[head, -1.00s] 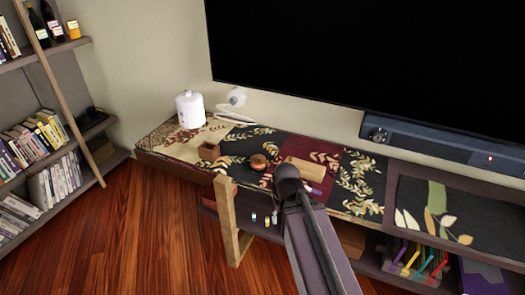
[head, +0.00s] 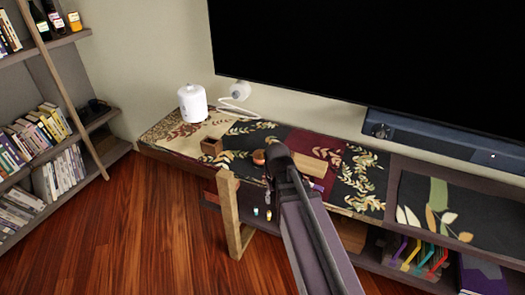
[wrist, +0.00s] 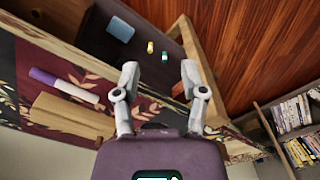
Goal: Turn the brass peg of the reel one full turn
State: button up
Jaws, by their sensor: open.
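The reel (head: 258,157), a small round reddish-brown thing, sits on the patterned cloth of the low cabinet in the head view. My arm's end covers its right side. I cannot make out the brass peg in either view. My gripper (wrist: 160,76) is open in the wrist view, its two grey fingers apart with nothing between them. In the head view the fingers are hidden behind my own arm, close to the reel. I cannot tell whether they touch anything. The reel does not show in the wrist view.
A wooden block (wrist: 70,118) and a purple-and-white marker (wrist: 62,83) lie near my gripper. A wooden frame (head: 229,205) stands at the cabinet's front. The floor at left is clear.

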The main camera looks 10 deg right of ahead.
aim_at(261, 153)
jog(key=w+r+n+p, duration=0.3)
jog(key=w+r+p, duration=0.2)
jog(key=w, duration=0.7)
jog(key=w+r+n+p, duration=0.3)
jog(key=w+r+p, duration=0.3)
jog(key=w, duration=0.7)
jog(key=shift+r+n, duration=0.4)
jog(key=shift+r, duration=0.05)
jog(key=shift+f, duration=0.2)
notch_tip(261, 153, down, 13)
jog(key=b, duration=1.3)
jog(key=shift+f+b, duration=0.2)
jog(key=shift+b, duration=0.2)
jog(key=shift+d, duration=0.1)
grip_shut()
